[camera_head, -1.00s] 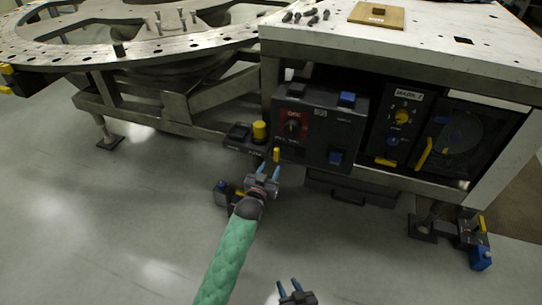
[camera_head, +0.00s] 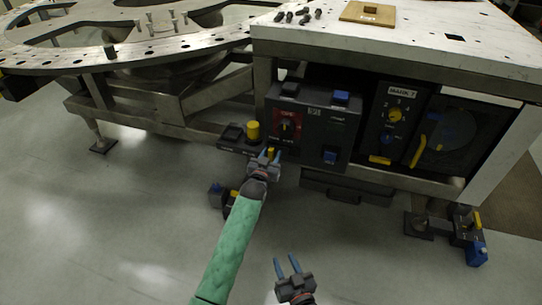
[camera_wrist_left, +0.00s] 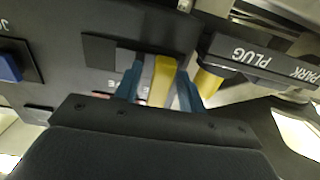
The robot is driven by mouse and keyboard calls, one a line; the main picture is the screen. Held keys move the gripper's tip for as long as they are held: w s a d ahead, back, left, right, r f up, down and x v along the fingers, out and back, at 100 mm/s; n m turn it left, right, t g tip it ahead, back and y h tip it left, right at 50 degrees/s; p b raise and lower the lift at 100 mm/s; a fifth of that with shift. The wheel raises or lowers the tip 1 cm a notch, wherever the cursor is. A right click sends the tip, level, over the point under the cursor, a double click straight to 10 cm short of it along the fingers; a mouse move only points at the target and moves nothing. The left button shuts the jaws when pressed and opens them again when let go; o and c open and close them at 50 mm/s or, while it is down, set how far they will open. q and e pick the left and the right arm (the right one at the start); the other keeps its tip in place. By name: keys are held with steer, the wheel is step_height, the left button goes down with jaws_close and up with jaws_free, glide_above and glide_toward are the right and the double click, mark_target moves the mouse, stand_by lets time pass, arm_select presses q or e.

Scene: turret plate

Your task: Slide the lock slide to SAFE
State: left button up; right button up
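The yellow tab (camera_head: 270,152), which looks like the lock slide's handle, is at the lower left of the dark control panel (camera_head: 342,127). In the left wrist view the yellow tab (camera_wrist_left: 164,76) stands between my left gripper's two blue fingers, with a gap on each side. My left gripper (camera_head: 269,157) is open around it, and no grip on it shows. The same gripper (camera_wrist_left: 160,85) fills the lower part of the wrist view and hides the tab's lower end. The SAFE marking cannot be read. My right gripper (camera_head: 287,264) is open and empty, low over the floor.
A yellow cylinder (camera_head: 253,131) stands on a dark block left of the panel, beside the PLUG and PARK labels (camera_wrist_left: 265,60). Open floor (camera_head: 130,220) lies in front.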

arm_select(q)
jaws_close()
